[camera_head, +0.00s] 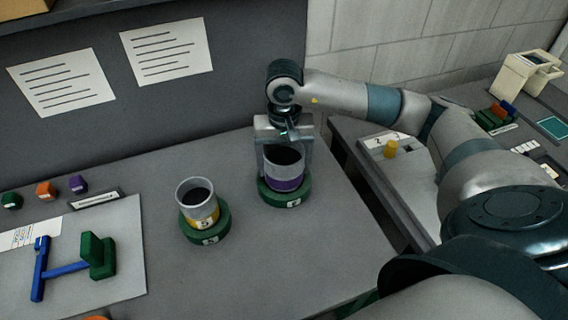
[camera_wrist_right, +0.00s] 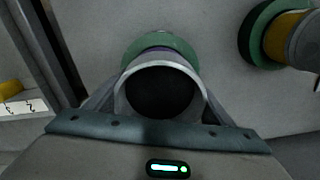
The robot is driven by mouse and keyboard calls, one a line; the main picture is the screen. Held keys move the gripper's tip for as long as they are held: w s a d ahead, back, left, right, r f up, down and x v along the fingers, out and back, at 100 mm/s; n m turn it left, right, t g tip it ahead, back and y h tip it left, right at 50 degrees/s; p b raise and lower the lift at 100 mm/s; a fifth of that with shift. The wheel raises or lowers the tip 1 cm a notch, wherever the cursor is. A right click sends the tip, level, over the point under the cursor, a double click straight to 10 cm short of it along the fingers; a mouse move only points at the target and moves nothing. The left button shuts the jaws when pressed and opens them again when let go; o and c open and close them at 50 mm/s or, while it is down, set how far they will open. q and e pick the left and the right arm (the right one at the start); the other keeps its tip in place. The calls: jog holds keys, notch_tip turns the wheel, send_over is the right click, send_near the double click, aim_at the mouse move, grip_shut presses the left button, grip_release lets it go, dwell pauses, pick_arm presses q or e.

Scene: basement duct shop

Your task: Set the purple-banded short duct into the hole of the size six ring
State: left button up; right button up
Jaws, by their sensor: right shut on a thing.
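The purple-banded short duct (camera_head: 284,172) is a grey open tube with a purple band low on its wall. It stands upright within the outline of a green ring (camera_head: 271,195) whose small label is too blurred to read surely. I cannot tell whether its lower end is fully down in the hole. My right gripper (camera_head: 285,150) comes from above and is shut on the duct. In the right wrist view the duct (camera_wrist_right: 119,95) shows its round mouth, with the green ring (camera_wrist_right: 140,50) beyond it. My left gripper is not in view.
A yellow-banded duct (camera_head: 199,207) stands in another green ring (camera_head: 222,228), just left. Further left are a board (camera_head: 125,270) with blue and green parts and small coloured blocks (camera_head: 45,190). The table's right edge is near; a side bench (camera_head: 405,180) stands beyond a gap.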

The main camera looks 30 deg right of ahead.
jog(key=shift+d+f, duration=0.1)
jog(key=shift+f, duration=0.15)
jog(key=o, duration=1.3)
jog(key=shift+f, duration=0.1)
